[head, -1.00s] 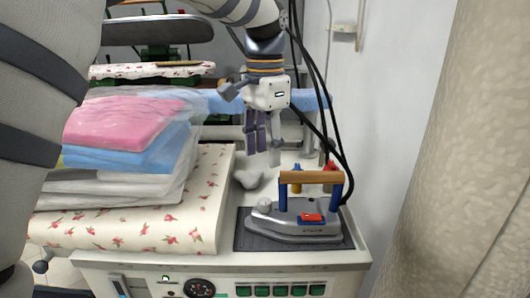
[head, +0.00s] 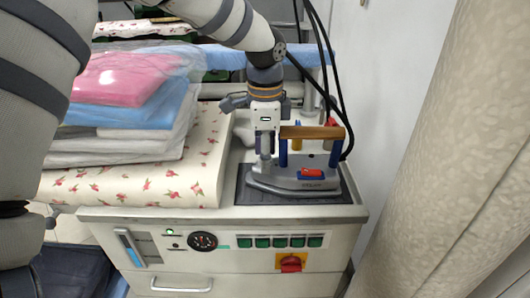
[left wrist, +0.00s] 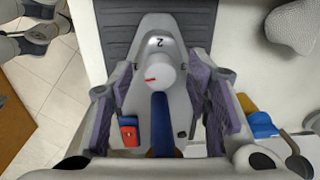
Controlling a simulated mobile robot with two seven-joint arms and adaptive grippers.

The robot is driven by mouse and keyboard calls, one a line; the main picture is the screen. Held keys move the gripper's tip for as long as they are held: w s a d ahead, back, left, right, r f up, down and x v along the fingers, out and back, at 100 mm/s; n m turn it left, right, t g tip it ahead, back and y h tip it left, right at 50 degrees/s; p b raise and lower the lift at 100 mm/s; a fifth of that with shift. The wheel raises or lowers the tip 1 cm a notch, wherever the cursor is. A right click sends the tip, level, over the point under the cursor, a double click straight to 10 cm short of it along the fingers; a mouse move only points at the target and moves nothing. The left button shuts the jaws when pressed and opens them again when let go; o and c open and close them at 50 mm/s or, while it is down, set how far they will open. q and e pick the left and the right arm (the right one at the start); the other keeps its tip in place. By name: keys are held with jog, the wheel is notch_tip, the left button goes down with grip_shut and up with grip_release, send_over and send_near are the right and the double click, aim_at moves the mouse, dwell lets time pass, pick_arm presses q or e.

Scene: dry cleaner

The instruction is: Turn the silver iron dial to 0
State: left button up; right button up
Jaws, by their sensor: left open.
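The silver iron (head: 290,181) rests on a dark pad (head: 240,196) at the right end of the ironing station. It has a wooden handle (head: 311,132) on blue posts and a red switch (head: 311,173). In the left wrist view the iron's round silver dial (left wrist: 154,76) shows a red pointer mark, with the number 2 on the body beyond it. My left gripper (left wrist: 158,100) is open, its purple fingers on either side of the dial, apart from it. In the head view my left gripper (head: 265,160) is over the iron's left end and hides the dial. My right gripper is not in view.
Bagged folded clothes (head: 125,115) sit on the floral board (head: 195,150) to the left. A wall (head: 390,90) and black cables stand close on the right.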

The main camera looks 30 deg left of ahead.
pick_arm(q)
grip_shut()
jog(key=shift+n, duration=2.9)
grip_release()
notch_tip(320, 180, up, 12)
jog(key=shift+d, duration=0.25)
